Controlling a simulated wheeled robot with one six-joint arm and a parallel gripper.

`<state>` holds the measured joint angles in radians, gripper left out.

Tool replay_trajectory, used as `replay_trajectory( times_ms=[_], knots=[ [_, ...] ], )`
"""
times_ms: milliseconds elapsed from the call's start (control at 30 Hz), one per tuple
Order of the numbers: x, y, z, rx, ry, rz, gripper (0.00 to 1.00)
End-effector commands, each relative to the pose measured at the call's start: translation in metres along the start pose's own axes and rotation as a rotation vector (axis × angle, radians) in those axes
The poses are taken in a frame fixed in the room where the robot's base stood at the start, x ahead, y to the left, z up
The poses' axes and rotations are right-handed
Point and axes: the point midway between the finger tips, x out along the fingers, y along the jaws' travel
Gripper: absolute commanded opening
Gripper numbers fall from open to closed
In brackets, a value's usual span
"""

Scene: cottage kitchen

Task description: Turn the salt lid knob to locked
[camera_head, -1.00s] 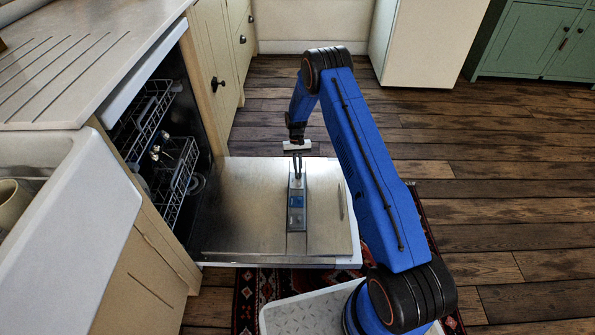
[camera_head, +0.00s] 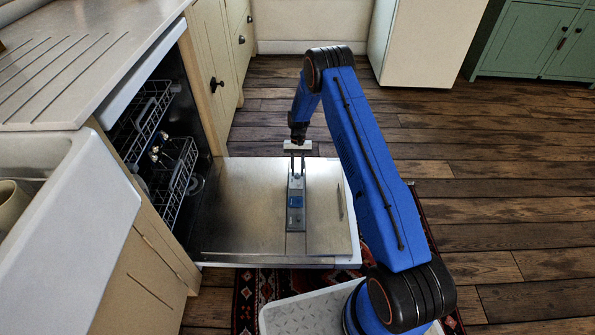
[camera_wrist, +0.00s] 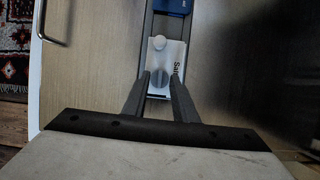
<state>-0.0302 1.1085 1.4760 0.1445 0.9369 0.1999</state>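The salt lid knob (camera_wrist: 160,78) is a small grey round knob with a raised ridge, on a pale plate (camera_wrist: 174,50) printed with "Salt" in the wrist view. The plate lies at the far end of a grey strip (camera_head: 296,222) on the open dishwasher door. My gripper (camera_head: 298,170) points down over that end; in the wrist view my gripper (camera_wrist: 160,75) has one finger on each side of the knob. The fingers are apart, with narrow gaps visible beside the knob. Whether they touch it, and their height above it, I cannot tell.
A blue lid (camera_head: 296,202) sits on the same strip, nearer me. The steel door (camera_head: 245,210) lies flat, with a thin handle-like bar (camera_head: 340,205) on its right. Dishwasher racks (camera_head: 175,180) stand inside at left. The wooden floor (camera_head: 480,200) at right is clear.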

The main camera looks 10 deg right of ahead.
Motion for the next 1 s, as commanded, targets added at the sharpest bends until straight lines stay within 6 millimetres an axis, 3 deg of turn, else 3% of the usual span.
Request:
replay_trajectory(
  times_ms=[367, 1000],
  knots=[
    [-0.008, 0.0, 0.0, -0.001, 0.0, 0.0, 0.25],
    [-0.127, 0.0, -0.001, -0.001, 0.003, 0.0, 0.25]
  ],
)
